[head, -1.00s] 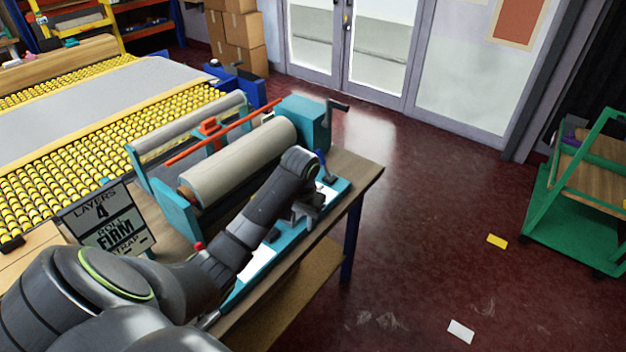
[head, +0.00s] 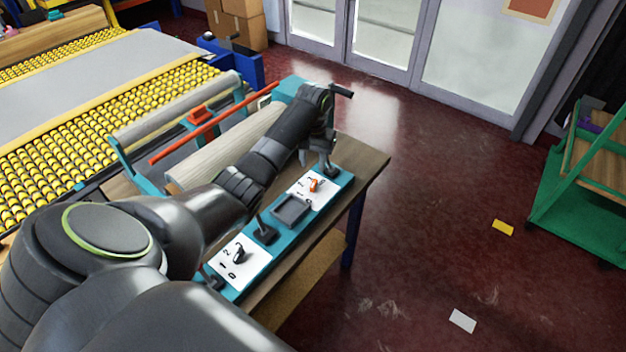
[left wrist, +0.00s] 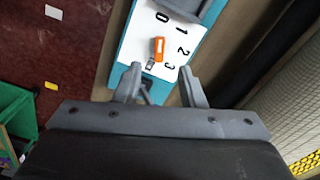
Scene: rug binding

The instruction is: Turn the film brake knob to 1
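A small orange knob (head: 314,184) stands on a white numbered plate (head: 303,197) on the teal control strip. In the left wrist view the orange knob (left wrist: 158,48) has 0, 1, 2 and 3 in an arc beside it; I cannot tell surely which number it points to. A black knob (head: 240,253) stands on a second white plate (head: 228,270) nearer to me, with 0, 1 and 2 legible. No name label is readable. My left gripper (left wrist: 158,80) is open and empty, above the strip's far end just past the orange knob. My right gripper is out of view.
A black lever (head: 263,231) and a dark square tray (head: 291,210) lie between the plates. Another black lever (left wrist: 146,92) shows below the gripper. The film roll (head: 220,150) and red bar (head: 205,130) lie left of the strip. The wooden table edge (head: 365,185) is clear at right.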

